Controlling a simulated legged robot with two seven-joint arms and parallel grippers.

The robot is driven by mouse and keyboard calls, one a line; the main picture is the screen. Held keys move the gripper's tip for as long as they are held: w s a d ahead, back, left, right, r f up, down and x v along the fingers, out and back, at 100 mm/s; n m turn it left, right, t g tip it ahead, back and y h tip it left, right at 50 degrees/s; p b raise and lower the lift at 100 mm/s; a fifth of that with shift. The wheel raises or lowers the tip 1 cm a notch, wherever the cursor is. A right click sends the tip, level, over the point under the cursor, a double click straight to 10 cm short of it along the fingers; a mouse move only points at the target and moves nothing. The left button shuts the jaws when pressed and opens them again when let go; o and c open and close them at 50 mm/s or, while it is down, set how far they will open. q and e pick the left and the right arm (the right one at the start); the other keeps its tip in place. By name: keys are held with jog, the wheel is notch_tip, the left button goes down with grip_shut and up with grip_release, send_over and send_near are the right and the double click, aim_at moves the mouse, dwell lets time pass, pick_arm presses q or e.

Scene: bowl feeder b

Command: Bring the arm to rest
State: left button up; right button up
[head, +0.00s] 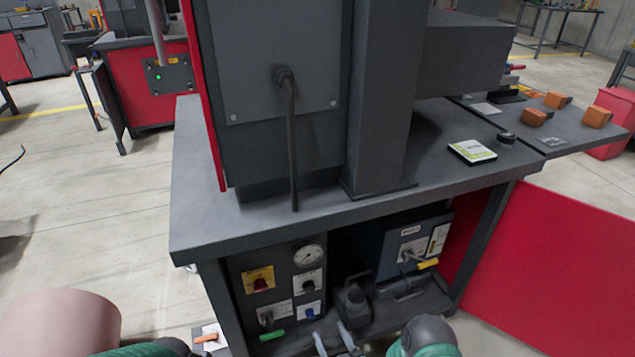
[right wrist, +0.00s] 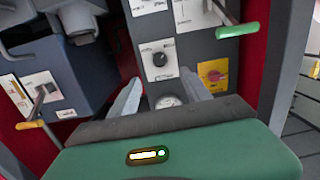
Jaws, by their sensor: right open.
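My right gripper (head: 335,340) is low in the head view, in front of the machine's lower cabinet. Its two pale grey fingers stand apart with nothing between them. In the right wrist view the gripper (right wrist: 160,93) is open, and the control panel (right wrist: 185,45) shows upside down beyond the fingers. No contact with the panel is visible. The panel carries a round gauge (head: 308,255), a red knob on a yellow plate (head: 260,280), a black knob (right wrist: 159,58) and a green-handled lever (head: 271,335). My left gripper is not in view.
A blue box (head: 412,240) with a yellow-handled lever (head: 428,263) stands right of the panel. The dark tabletop (head: 210,225) overhangs the cabinet. A red door panel (head: 560,265) stands open at the right. Open floor (head: 90,220) lies to the left.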

jog(key=w+d+r+g+h, duration=0.2)
jog(key=d+r+g+h, duration=0.1)
jog(key=d+r+g, duration=0.5)
jog(key=s+d+r+m+g+h, duration=0.1)
jog(key=s+d+r+g, duration=0.1)
jog(key=s+r, duration=0.35)
jog(key=s+d+r+m+g+h, duration=0.1)
jog(key=s+d+r+m, duration=0.1)
jog(key=s, duration=0.6)
jog(key=s+d+r+m+g+h, duration=0.1)
jog(key=s+d+r+g, duration=0.15)
jog(key=s, duration=0.45)
jog(key=w+p+v, duration=0.2)
jog(key=p+v, duration=1)
jog(key=w+r+p+v, duration=0.1)
jog(key=w+p+v, duration=0.2)
jog(key=p+v, duration=1)
jog(key=w+p+v, duration=0.2)
jog(key=p+v, duration=1.1)
jog(key=shift+w+d+r, duration=0.25)
jog(key=shift+d+r, duration=0.15)
jog(key=shift+r, duration=0.1)
jog(key=shift+c, duration=0.4)
